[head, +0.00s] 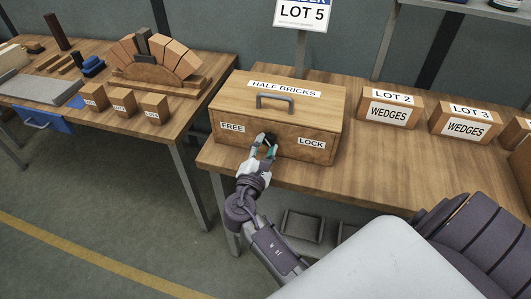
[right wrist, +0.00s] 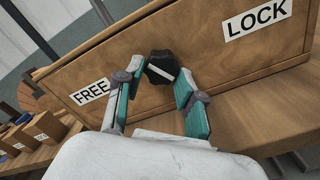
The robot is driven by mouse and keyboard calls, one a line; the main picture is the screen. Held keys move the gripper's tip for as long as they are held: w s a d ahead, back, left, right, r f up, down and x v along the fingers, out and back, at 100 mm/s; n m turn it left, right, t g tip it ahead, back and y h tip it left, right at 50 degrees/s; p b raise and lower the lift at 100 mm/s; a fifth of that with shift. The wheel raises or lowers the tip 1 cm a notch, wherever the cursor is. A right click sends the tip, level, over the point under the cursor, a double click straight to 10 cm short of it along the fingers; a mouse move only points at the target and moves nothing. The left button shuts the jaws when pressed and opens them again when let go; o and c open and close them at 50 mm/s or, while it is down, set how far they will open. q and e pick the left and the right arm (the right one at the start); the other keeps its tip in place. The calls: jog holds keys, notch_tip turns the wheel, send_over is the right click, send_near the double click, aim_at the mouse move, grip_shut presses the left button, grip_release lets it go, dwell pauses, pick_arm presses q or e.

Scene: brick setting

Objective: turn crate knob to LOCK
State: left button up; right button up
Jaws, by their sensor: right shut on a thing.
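The wooden crate (head: 232,108), labelled HALF BRICKS, stands on the table with a grey handle on its lid. Its front carries a FREE label (head: 231,127) on the left and a LOCK label (head: 311,142) on the right. Between them is a black knob (right wrist: 160,66) with a white line on its face. In the right wrist view the line slants down to the right; which end points is unclear. My right gripper (head: 265,146) is shut on the knob, one teal finger on each side. The LOCK label (right wrist: 257,18) is also clear in the right wrist view. My left gripper is not in view.
Wedge boxes LOT 2 (head: 390,108) and LOT 3 (head: 465,122) stand right of the crate on the same table (head: 390,165). A second table (head: 185,116) at the left holds a brick arch (head: 160,60) and several small labelled blocks.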

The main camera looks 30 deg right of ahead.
jog(key=m+b, duration=0.3)
jog(key=m, duration=0.1)
jog(key=shift+f, duration=0.1)
jog(key=shift+w+m+b, duration=0.1)
jog(key=shift+m+b, duration=0.7)
jog(key=shift+m, duration=0.1)
jog(key=shift+r, duration=0.2)
jog(key=o, duration=1.1)
jog(key=shift+o, duration=0.2)
